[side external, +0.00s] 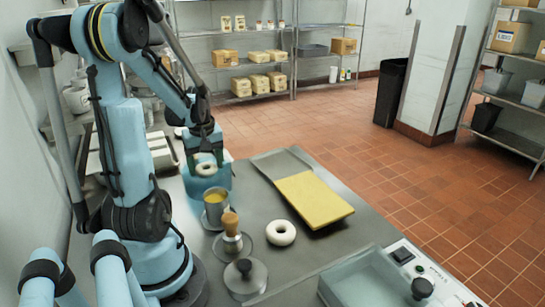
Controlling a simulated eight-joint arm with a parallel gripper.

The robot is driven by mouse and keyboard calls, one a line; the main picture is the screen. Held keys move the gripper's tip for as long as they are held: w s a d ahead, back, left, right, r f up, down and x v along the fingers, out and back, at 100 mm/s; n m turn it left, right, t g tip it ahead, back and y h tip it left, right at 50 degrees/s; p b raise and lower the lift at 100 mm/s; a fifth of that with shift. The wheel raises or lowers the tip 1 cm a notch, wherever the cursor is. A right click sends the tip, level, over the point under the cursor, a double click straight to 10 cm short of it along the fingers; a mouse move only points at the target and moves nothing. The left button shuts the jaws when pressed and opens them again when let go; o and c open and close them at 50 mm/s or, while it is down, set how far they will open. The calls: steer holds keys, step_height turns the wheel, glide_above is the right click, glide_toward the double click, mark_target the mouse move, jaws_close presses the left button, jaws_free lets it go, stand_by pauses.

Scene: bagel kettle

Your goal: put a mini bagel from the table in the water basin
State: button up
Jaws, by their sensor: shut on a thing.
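My gripper (205,160) is at the far left part of the steel table and is shut on a white mini bagel (206,170). The held bagel shows between the fingers, in front of a light blue block-like thing (221,180); whether they touch I cannot tell. A second white bagel (281,233) lies flat on the table, nearer the camera. A rectangular basin (375,285) with a pale blue-grey inside is at the front right, apart from my gripper. It is partly cut off by the picture's lower edge.
A metal cup with yellow contents (215,207), a wooden-handled tool (232,232) and a round lid with a dark knob (245,275) stand near the arm. A tray with a yellow board (313,198) lies at the table's right. Bare table (320,248) lies between bagel and basin.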

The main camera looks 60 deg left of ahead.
steer(key=o, duration=1.1)
steer(key=shift+r, duration=0.15)
step_height(320, 180, up, 12)
steer(key=d+f, duration=0.1)
steer(key=d, duration=0.1)
steer(key=w+d+f+m+t, duration=0.1)
steer(key=w+d+m, duration=0.3)
steer(key=d, duration=0.5)
steer(key=w+d+f+m+t+h, duration=0.1)
steer(key=w+d+m+t, duration=0.2)
steer(key=d+m, duration=0.5)
steer(key=w+d+m+t, duration=0.3)
steer(key=w+d+m, duration=0.2)
steer(key=d, duration=0.5)
steer(key=shift+d+f+m, duration=0.2)
steer(key=shift+f+m, duration=0.2)
steer(key=shift+m, duration=0.2)
